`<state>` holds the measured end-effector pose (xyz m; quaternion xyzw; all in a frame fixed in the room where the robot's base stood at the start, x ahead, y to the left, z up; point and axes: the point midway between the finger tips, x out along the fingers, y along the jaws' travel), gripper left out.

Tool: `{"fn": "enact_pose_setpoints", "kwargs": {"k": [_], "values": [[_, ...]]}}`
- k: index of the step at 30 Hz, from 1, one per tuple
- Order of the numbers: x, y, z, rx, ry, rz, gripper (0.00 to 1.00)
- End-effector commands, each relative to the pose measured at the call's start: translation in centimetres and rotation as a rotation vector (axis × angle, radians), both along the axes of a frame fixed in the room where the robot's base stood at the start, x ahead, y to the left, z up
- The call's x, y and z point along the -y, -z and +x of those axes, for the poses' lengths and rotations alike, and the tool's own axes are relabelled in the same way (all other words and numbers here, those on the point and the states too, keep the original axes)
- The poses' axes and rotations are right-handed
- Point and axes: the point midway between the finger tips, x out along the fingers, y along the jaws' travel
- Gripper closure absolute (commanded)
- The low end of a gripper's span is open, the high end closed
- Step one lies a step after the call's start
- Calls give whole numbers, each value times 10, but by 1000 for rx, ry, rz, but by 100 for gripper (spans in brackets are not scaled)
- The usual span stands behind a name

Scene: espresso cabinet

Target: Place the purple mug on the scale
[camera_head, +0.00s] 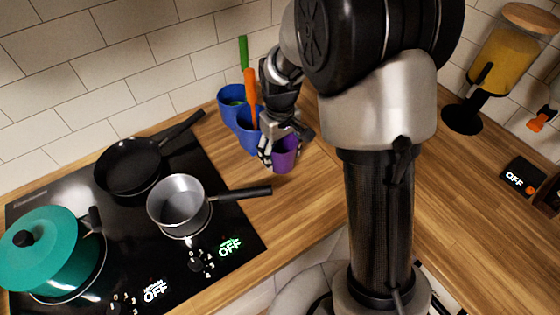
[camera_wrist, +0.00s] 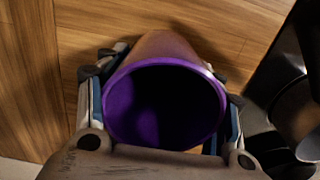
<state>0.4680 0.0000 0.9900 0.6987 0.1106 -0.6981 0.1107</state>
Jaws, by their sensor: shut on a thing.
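The purple mug (camera_head: 286,153) is held in my gripper (camera_head: 268,154), near the back counter just right of the blue utensil cups. In the wrist view the mug (camera_wrist: 165,105) shows its open mouth, dark inside, with the gripper fingers (camera_wrist: 162,112) on both of its sides. I cannot tell whether its base touches the counter. A small black device with an "OFF" display (camera_head: 522,175) lies on the right counter; it looks like the scale. The mug is far to the left of it, with my arm between them in the head view.
Blue cups (camera_head: 249,130) with green and orange utensils stand beside my gripper. A grey saucepan (camera_head: 180,203), a black frying pan (camera_head: 130,166) and a teal pot (camera_head: 44,250) are on the cooktop (camera_head: 225,222). A juice dispenser (camera_head: 497,62) stands right. The right counter (camera_head: 455,190) has free room.

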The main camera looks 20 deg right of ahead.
Motion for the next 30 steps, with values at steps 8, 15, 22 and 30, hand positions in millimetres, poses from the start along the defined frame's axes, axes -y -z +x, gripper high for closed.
{"fn": "enact_pose_setpoints", "kwargs": {"k": [8,15,22,30], "values": [[0,36,0,0,0,0,72],[0,35,0,1,0,0,72],[0,38,0,-1,0,0,30],[0,37,0,-1,0,0,18]]}}
